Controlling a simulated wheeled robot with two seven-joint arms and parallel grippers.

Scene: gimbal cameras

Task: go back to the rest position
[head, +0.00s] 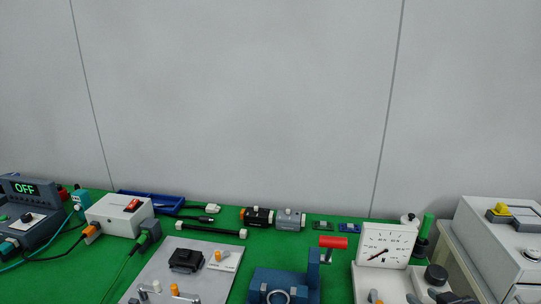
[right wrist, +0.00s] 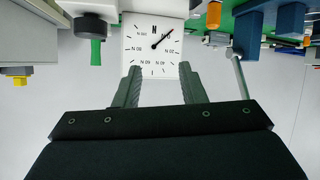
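My right gripper (head: 445,297) shows only as dark fingertips at the bottom right edge of the head view. In the right wrist view its two fingers (right wrist: 158,75) stand well apart with nothing between them. A white dial gauge (right wrist: 150,30) appears beyond the fingertips, upside down in that view; I cannot tell how far off it is. The same gauge (head: 385,230) stands on the bench in the head view, left of and behind the gripper. My left gripper is in neither view.
A green bench (head: 215,220) carries a blue vise (head: 285,284) with a red handle, a grey plate (head: 205,280) with a black block, a white switch box (head: 118,213) and a unit reading OFF (head: 28,190). A pale machine (head: 505,235) stands at right. A grey wall is behind.

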